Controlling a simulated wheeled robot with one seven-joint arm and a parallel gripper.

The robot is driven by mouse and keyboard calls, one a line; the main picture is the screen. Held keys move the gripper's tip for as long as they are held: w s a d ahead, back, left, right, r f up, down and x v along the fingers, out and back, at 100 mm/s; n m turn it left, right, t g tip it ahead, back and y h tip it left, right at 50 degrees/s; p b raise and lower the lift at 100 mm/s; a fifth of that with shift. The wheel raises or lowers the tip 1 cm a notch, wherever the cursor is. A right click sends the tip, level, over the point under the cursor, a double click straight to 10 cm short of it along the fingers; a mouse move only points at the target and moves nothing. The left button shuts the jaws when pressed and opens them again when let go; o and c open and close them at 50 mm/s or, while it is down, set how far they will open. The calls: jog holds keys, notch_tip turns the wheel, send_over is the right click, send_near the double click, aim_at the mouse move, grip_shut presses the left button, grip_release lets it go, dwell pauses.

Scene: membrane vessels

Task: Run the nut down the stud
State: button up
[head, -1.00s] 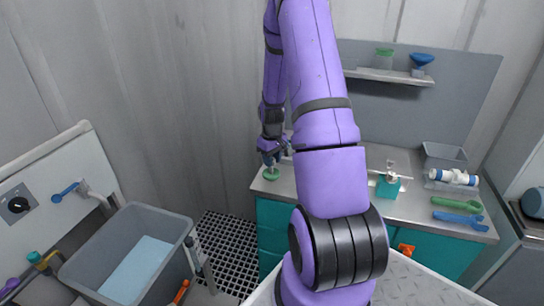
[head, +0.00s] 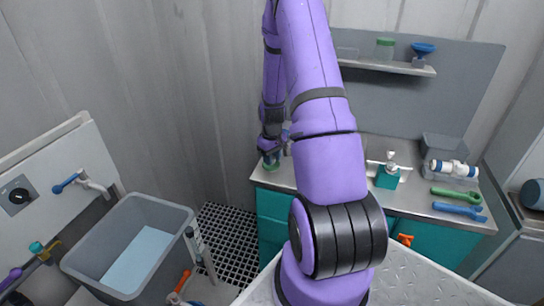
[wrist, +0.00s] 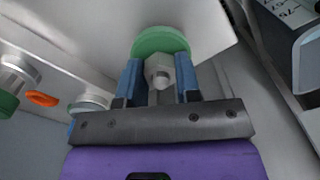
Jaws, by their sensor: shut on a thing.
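My gripper (wrist: 159,85) has blue fingers, shut on a grey nut (wrist: 158,64) in the wrist view. The nut sits around the stud (wrist: 161,78), whose rounded end shows between the fingers. A round green base (wrist: 160,40) lies just beyond the nut. In the head view my gripper (head: 270,153) is at the left end of the bench, directly above the green base (head: 270,166). The nut and stud are too small to make out there. How far along the stud the nut sits is unclear.
The steel bench (head: 415,208) carries a teal block with a white valve (head: 387,177), a green wrench (head: 455,194), a blue wrench (head: 459,212) and a grey bin (head: 443,148). A shelf (head: 390,67) hangs behind. A large grey tub (head: 128,250) stands at left.

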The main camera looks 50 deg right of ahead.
jog(key=m, duration=1.3)
jog(key=shift+d, duration=0.1)
jog(key=m, duration=0.5)
jog(key=o, duration=1)
jog(key=shift+s+m, duration=0.1)
jog(key=shift+m, duration=0.3)
